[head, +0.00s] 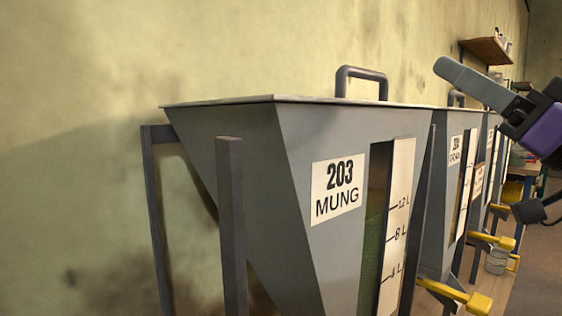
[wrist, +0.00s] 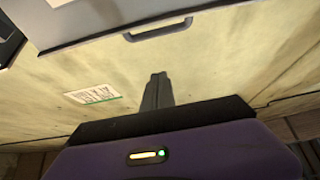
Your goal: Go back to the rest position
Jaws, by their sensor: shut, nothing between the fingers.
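My gripper (head: 447,70) is in the upper right of the head view, with grey fingers closed together and pointing up and left from a purple body. It is raised in front of the row of hoppers and holds nothing. In the wrist view the shut fingers (wrist: 158,80) show from behind, against the stained wall. A large grey hopper labelled 203 MUNG (head: 260,150) fills the middle of the head view, its lid closed. Part of my arm is cut off by the right edge of the head view.
More grey hoppers (head: 457,125) stand in a row to the right. Yellow levers (head: 455,295) stick out low from the hoppers. A small bucket (head: 497,261) sits farther back. A wall shelf (head: 486,48) is at upper right. A lid handle (wrist: 158,31) shows in the wrist view.

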